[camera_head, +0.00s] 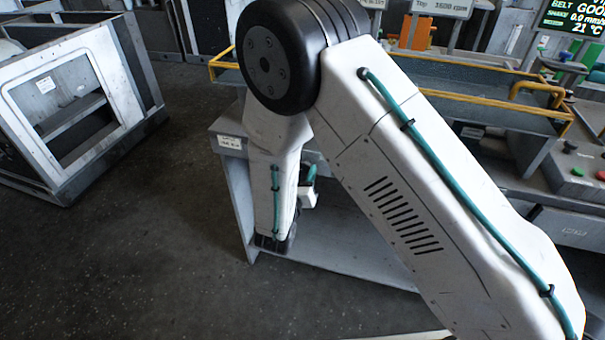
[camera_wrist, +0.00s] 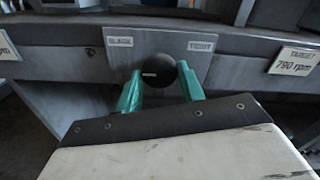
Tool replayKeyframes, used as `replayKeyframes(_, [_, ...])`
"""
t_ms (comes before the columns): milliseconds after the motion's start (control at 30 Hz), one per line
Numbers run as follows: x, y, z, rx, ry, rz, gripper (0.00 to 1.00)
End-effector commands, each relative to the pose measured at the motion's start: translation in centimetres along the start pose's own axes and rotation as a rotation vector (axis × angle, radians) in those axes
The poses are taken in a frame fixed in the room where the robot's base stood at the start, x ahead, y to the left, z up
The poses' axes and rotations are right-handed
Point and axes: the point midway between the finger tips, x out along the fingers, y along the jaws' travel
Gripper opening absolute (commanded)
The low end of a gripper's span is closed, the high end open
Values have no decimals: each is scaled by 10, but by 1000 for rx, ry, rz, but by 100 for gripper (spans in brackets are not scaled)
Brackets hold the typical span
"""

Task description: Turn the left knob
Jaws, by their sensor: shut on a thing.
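A round black knob (camera_wrist: 157,68) with a small pale mark sits on a grey plate (camera_wrist: 182,53) in the wrist view. The plate is labelled "SLACK" on the left and "TIGHT" on the right. My gripper (camera_wrist: 159,80) has its teal fingers on either side of the knob and is shut on it. No second knob shows in the wrist view, so I cannot tell whether this is the left one. In the head view my arm covers the knob and most of my gripper.
In the head view, a yellow-edged tray (camera_head: 480,100) lies behind my arm, a control box with buttons (camera_head: 575,168) is at right, and a grey frame (camera_head: 75,105) stands at left. Dark floor lies open at lower left.

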Motion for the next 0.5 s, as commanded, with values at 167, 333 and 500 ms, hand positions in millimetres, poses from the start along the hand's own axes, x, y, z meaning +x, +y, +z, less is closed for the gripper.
replayKeyframes(167, [0,0,0,1,0,0,60])
replayKeyframes(333, [0,0,0,2,0,0,60])
replayKeyframes(500, [-4,1,0,2,0,2,60])
